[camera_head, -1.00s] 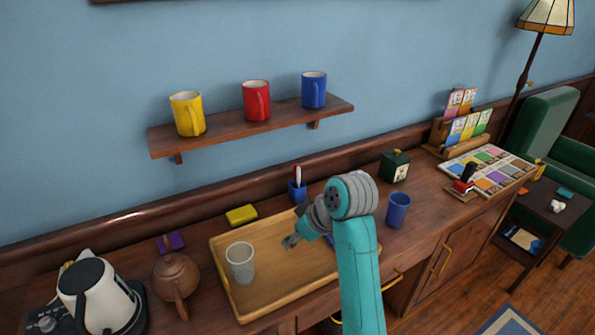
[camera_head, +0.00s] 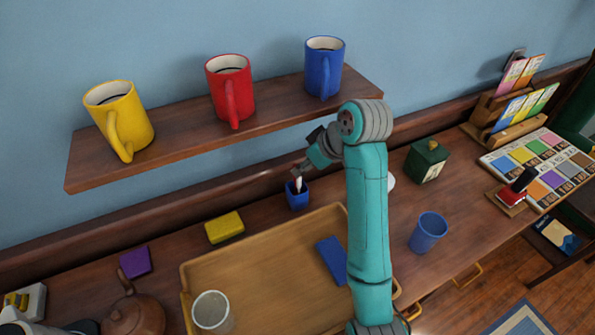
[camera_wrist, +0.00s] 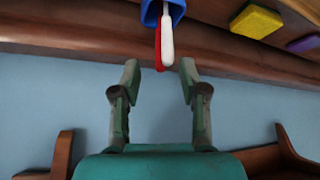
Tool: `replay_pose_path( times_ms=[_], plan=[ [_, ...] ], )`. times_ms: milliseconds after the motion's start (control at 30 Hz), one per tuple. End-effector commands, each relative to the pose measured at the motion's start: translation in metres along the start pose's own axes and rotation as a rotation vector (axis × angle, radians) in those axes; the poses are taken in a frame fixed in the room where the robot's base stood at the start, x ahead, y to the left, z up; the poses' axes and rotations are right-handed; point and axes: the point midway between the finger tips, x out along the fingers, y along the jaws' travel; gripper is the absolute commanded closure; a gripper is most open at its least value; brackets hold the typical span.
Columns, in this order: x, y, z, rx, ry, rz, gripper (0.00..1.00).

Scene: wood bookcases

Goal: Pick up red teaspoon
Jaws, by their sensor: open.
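A small blue cup (camera_head: 297,197) stands on the counter behind the wooden tray. A white handle (camera_head: 299,185) sticks up out of it. In the wrist view the blue cup (camera_wrist: 173,10) is at the top, with the red teaspoon (camera_wrist: 158,52) and the white handle (camera_wrist: 167,40) side by side in it. In the head view the red teaspoon is hard to make out. My gripper (camera_wrist: 158,72) is open and empty, its fingertips apart to either side of the handle ends. In the head view my gripper (camera_head: 296,173) is just above the cup.
A shelf above holds a yellow mug (camera_head: 118,120), a red mug (camera_head: 230,90) and a blue mug (camera_head: 323,68). The wooden tray (camera_head: 265,290) holds a clear glass (camera_head: 212,312) and a blue block (camera_head: 331,260). A yellow sponge (camera_head: 224,227) lies left of the cup.

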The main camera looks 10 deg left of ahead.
Motion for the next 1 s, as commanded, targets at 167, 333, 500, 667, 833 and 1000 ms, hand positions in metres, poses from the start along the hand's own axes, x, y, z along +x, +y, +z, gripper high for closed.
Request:
replay_pose_path(
  times_ms=[167, 333, 500, 667, 833, 1000],
  plan=[
    [0.017, -0.001, 0.0, 0.0, -0.002, -0.003, 0.56],
    [0.035, -0.001, 0.002, 0.0, -0.003, -0.003, 0.56],
    [0.059, -0.001, 0.003, 0.0, -0.002, -0.002, 0.56],
    [0.071, -0.001, 0.003, 0.0, -0.001, -0.002, 0.56],
    [0.073, -0.001, 0.003, 0.001, -0.001, -0.001, 0.56],
    [0.072, 0.0, 0.003, 0.001, 0.0, -0.001, 0.79]
  ],
)
